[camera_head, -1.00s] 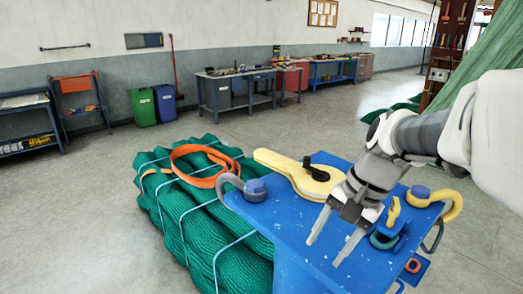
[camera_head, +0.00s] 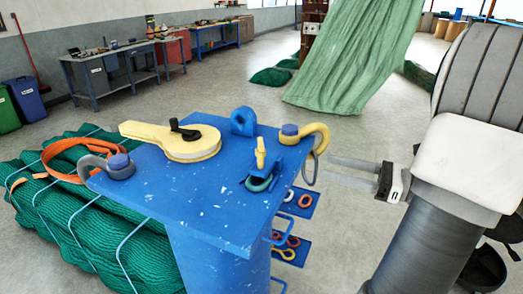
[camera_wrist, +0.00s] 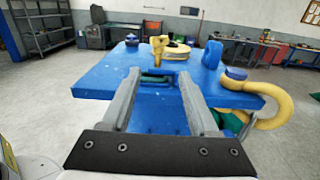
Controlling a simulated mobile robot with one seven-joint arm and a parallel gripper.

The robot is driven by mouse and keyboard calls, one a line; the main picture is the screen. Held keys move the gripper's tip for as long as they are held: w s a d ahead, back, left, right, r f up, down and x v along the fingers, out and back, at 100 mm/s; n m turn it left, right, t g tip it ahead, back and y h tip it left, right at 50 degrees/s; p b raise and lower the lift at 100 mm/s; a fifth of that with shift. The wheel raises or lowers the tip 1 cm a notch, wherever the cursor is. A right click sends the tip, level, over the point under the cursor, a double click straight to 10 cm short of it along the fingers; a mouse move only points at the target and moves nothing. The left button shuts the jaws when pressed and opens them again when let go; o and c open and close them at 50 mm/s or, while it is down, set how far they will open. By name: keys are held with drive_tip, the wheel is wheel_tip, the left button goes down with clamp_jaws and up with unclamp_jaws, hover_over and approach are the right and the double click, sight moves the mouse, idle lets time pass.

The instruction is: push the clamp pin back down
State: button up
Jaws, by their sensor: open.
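The clamp pin (camera_head: 260,152) is a yellow upright piece with a flared head. It rises from a small blue clamp (camera_head: 262,176) near the right edge of the blue table (camera_head: 200,205). A dark green ring (camera_head: 259,185) sits at the clamp's front. My gripper (camera_head: 325,171) is off the table's right side, fingers apart and empty, pointing left toward the clamp. In the wrist view the pin (camera_wrist: 158,50) stands beyond the fingertips, between them in the picture.
A yellow hook with a blue knob (camera_head: 312,133) stands close by the clamp, its curve overhanging the right edge. A blue lug (camera_head: 243,121) and a yellow lever piece (camera_head: 178,142) lie farther back. Rings hang on blue plates (camera_head: 301,203) below the edge. Green netting (camera_head: 60,230) lies left.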

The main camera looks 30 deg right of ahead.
sight(261, 150)
drive_tip(key=p+x, duration=0.1)
drive_tip(key=x, duration=1.6)
drive_tip(key=shift+a, duration=0.15)
clamp_jaws()
